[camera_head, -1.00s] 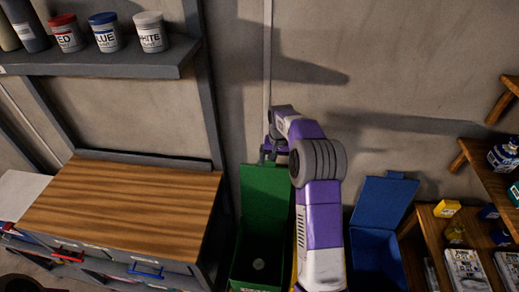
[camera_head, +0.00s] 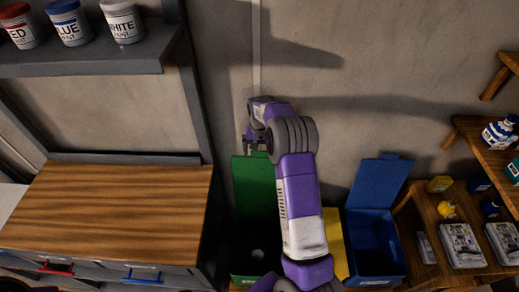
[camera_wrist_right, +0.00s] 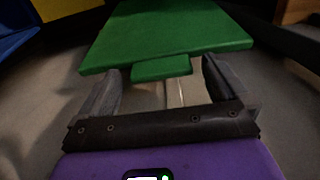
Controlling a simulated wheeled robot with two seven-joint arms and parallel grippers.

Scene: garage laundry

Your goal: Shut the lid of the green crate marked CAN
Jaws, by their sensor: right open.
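A pale round item (camera_head: 258,254) lies inside the crate. My right gripper (camera_head: 251,146) is at the top edge of the lid, its arm hiding the crate's right part. In the right wrist view the open fingers (camera_wrist_right: 165,85) point at the green lid (camera_wrist_right: 170,35), with its small tab (camera_wrist_right: 162,68) between or just ahead of the fingertips. My left gripper is not in view.
A yellow crate (camera_head: 336,243), partly behind my arm, and a blue crate (camera_head: 377,275) with its lid (camera_head: 380,185) open stand to the right. A wooden-topped cabinet (camera_head: 110,210) is close on the left. Shelves with bottles (camera_head: 498,132) are at the far right.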

